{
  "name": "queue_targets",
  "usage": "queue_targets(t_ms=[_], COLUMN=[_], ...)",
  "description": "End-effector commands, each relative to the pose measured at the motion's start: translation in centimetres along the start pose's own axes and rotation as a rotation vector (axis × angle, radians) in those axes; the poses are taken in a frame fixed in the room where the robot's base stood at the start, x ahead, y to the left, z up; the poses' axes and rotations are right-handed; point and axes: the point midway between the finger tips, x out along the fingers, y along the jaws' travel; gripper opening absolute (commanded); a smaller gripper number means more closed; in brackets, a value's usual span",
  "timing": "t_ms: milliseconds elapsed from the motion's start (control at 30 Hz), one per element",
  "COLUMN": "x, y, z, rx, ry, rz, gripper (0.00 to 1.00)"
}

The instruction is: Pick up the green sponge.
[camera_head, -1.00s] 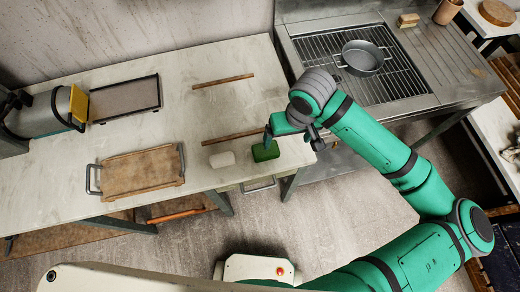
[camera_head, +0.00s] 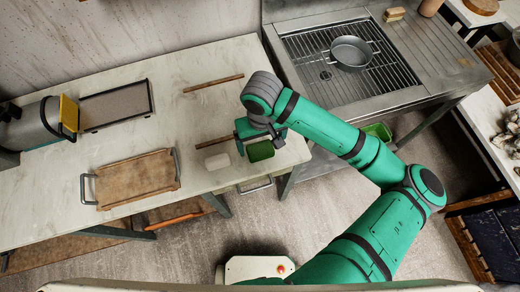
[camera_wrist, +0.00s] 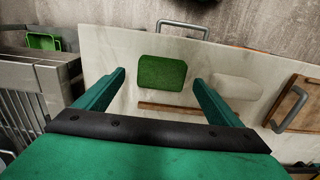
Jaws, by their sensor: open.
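The green sponge (camera_head: 260,151) lies on the pale table near its front edge, to the right of a whitish block (camera_head: 217,162). In the wrist view the sponge (camera_wrist: 163,72) is a green rounded rectangle, seen beyond and between my two fingers. My gripper (camera_head: 258,138) is at the sponge's far side in the head view, with its arm partly over the sponge's right. In the wrist view my gripper (camera_wrist: 158,85) is open and empty, with the fingers spread wider than the sponge. The sponge appears apart from both fingers.
The whitish block also shows in the wrist view (camera_wrist: 237,87), right of the sponge. A wooden stick (camera_head: 214,142) lies close by. A brown tray with handles (camera_head: 135,180) stands to the left. The sink unit with a pot (camera_head: 351,52) is at the right.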

Motion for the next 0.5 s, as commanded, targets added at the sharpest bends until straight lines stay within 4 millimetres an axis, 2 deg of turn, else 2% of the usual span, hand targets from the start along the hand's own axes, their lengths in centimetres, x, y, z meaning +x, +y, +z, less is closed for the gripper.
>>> queue_targets(t_ms=[233,500], x=[3.3,4.1], y=[-0.3,-0.3], z=[0.0,0.0], rx=[0.001,-0.001], ry=[-0.003,-0.001], rz=[0.0,0.0], gripper=[0.88,0.88])
